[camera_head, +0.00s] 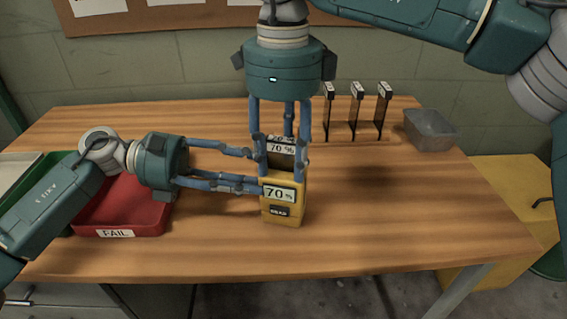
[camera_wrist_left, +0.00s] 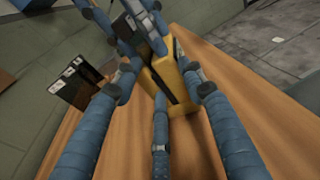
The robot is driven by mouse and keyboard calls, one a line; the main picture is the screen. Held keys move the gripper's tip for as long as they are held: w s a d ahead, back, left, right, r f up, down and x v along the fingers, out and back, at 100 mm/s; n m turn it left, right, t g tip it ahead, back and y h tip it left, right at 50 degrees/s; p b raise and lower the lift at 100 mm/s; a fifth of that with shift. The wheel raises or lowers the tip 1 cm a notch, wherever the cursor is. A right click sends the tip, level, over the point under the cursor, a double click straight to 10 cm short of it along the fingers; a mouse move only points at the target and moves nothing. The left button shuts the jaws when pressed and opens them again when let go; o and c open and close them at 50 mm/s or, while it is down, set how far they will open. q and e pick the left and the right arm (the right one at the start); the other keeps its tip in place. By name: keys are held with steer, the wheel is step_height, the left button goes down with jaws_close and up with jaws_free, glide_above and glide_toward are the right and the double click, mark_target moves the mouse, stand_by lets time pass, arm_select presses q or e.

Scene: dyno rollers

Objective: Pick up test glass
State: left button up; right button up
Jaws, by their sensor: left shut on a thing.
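A yellow meter (camera_head: 283,214) reading 70 % stands on the table; it also shows in the left wrist view (camera_wrist_left: 170,80). A dark test glass (camera_head: 281,159) labelled 70 % stands upright at the meter's top; whether it sits fully in the slot is hidden. My left gripper (camera_head: 254,172) is shut on the meter from the left. My right gripper (camera_head: 280,160) comes down from above with its fingers around the glass; whether they press on it is unclear. Three more dark test glasses (camera_head: 356,112) stand upright at the back.
A red FAIL tray (camera_head: 122,226) lies at the left, with a green tray (camera_head: 22,172) beyond it. The table's (camera_head: 400,215) right and front are clear.

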arm_select(q)
steer(key=shift+s+f, duration=0.15)
steer(key=shift+f, duration=0.3)
arm_select(e)
steer(key=shift+f, duration=0.2)
jaws_close()
step_height(320, 180, up, 10)
steer(key=shift+r, duration=0.1)
arm_select(q)
steer(key=o, duration=0.9)
steer(key=shift+c, duration=0.2)
steer(key=shift+o, duration=0.5)
steer(key=shift+w, duration=0.3)
arm_select(e)
steer(key=shift+w, duration=0.2)
arm_select(q)
steer(key=shift+r, duration=0.15)
